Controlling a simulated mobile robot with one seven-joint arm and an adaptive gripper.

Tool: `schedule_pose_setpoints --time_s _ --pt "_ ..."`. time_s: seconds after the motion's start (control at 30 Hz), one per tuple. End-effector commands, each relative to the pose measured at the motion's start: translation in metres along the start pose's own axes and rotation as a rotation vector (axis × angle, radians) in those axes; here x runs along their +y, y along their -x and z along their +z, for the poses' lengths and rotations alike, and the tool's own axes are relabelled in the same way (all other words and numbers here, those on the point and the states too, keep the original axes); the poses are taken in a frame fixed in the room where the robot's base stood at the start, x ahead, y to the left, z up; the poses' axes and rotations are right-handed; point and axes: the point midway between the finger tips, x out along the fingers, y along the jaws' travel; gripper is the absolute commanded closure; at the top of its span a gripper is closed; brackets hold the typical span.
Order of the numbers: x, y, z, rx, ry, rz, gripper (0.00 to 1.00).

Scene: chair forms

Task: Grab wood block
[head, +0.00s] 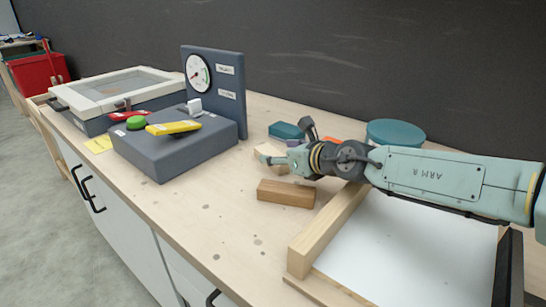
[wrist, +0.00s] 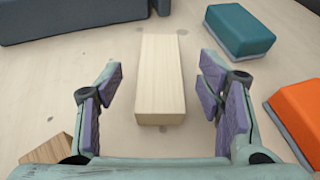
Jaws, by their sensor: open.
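A pale wood block (wrist: 160,78) lies flat on the table, centred ahead of my gripper in the wrist view. Its near end sits between my open fingers, with a gap on each side. In the head view the pale block (head: 268,155) is partly hidden behind my gripper (head: 280,160). A browner wood block (head: 286,193) lies nearer the table's front edge. Its corner shows at the lower left of the wrist view (wrist: 48,150). My gripper (wrist: 160,105) is open and empty, with purple finger pads.
A teal block (wrist: 240,30) and an orange block (wrist: 298,112) lie right of the pale block. A grey console (head: 180,145) with a gauge panel stands at left. A wood-framed white tray (head: 325,232) is below my arm. A teal round container (head: 395,132) stands behind my arm.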

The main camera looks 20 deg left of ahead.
Motion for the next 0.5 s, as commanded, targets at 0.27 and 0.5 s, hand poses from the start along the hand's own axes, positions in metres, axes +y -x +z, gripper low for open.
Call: schedule_pose_setpoints --time_s 0.27,0.5 --pt "0.001 -0.025 0.0 0.0 0.001 0.001 0.39" --pt "0.001 -0.025 0.0 0.0 0.001 0.0 0.42"
